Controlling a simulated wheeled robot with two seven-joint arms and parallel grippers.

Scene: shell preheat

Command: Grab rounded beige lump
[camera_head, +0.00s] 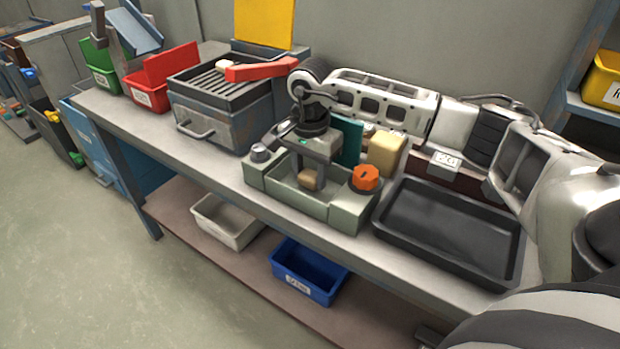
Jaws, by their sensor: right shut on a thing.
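The rounded beige lump (309,181) is in the trough of the grey-green fixture (294,199) on the bench. My right gripper (318,177) points down into this trough and is shut on the lump. The fingers hide part of it, and I cannot tell whether it touches the trough floor. My left gripper is not in view.
An orange knob (365,178) sits on the fixture's right end. A black tray (450,229) lies to its right, and a yellowish block (386,152) stands behind. A grey grill box (215,111) with a red handle (262,71) stands left. Bins sit on the shelf below.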

